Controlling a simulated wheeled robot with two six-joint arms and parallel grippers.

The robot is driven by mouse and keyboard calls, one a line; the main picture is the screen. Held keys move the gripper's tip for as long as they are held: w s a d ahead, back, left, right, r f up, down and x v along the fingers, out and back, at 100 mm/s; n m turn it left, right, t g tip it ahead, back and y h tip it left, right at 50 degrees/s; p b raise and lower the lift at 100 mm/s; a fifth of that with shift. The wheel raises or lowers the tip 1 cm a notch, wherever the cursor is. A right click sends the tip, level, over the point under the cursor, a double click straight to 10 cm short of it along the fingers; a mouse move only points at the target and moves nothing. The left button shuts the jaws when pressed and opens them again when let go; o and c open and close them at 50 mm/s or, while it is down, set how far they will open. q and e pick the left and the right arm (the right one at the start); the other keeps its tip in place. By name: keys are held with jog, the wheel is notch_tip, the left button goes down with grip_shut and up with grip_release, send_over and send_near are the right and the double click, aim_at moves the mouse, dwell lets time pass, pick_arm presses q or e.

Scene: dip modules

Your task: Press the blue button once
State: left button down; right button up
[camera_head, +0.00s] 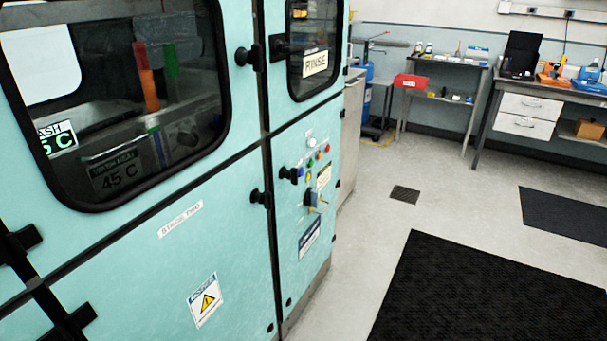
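A small control panel with several coloured buttons (312,162) is on the narrow right-hand door of the teal machine (235,205). A small blue spot (300,172) shows at the left of the cluster, beside a black latch; it looks like the blue button, but it is too small to be sure or to tell if it is pressed. Red, green and pale buttons are close to it. A rotary switch (313,198) sits below them. Neither of my grippers is in view, and nothing of mine covers the panel.
Black latches (262,198) stick out along the door seam left of the panel. The grey floor (365,205) right of the machine is open, with a dark mat (470,290) and a small drain grate (405,194). Benches (480,100) stand along the back wall.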

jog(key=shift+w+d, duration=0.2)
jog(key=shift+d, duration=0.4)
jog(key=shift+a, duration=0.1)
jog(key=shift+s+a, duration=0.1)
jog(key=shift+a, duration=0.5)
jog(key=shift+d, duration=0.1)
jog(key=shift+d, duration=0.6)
